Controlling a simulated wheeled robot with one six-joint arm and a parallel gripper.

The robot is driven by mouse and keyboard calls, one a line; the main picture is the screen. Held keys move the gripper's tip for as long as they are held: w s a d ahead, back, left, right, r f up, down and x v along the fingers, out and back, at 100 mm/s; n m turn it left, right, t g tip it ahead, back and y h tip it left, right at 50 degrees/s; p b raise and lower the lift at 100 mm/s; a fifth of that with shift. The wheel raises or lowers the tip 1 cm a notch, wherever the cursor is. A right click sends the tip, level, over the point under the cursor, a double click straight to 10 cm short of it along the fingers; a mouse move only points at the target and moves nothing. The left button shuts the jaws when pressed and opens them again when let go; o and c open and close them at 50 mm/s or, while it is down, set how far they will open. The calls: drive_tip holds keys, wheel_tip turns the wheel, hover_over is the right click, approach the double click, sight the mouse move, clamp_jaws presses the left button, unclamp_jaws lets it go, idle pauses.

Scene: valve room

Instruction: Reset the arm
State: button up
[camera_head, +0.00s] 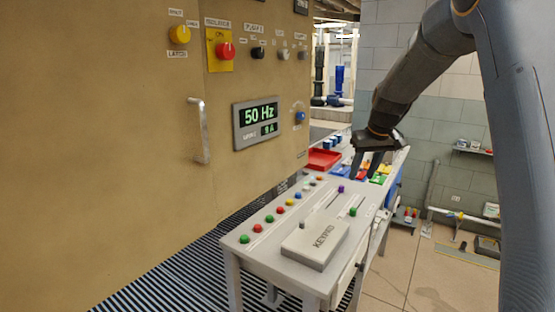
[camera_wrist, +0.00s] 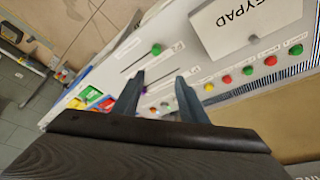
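My arm reaches in from the upper right in the head view, bent at the elbow and pointing down. My gripper (camera_head: 368,172) hangs above the far part of the white control desk (camera_head: 262,262). In the wrist view my gripper (camera_wrist: 158,88) has its two dark fingers spread apart, with nothing held between them. The desk surface and its slider slots show beyond and between the fingers.
The desk carries a keypad box (camera_head: 315,243), colored buttons, and sliders with a green knob (camera_head: 353,212) and a purple knob (camera_head: 341,189). A red tray (camera_head: 324,158) lies at its far end. A tan cabinet with a handle (camera_head: 199,130) and display (camera_head: 257,123) stands left.

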drive_tip(key=s+a+f+g+b, duration=0.1)
drive_tip(key=s+a+f+b, duration=0.1)
drive_tip(key=s+f, duration=0.5)
drive_tip(key=s+a+f+m+g+b, duration=0.1)
drive_tip(key=s+f+b, duration=0.3)
drive_tip(key=s, duration=1.3)
drive_tip(key=s+a+f+m+g+b, duration=0.1)
drive_tip(key=s+a+f+b, duration=0.2)
drive_tip(key=s+f, duration=0.7)
drive_tip(key=shift+s+a+f+g+h, duration=0.4)
drive_tip(key=shift+s+a, duration=0.15)
drive_tip(key=shift+s, duration=0.55)
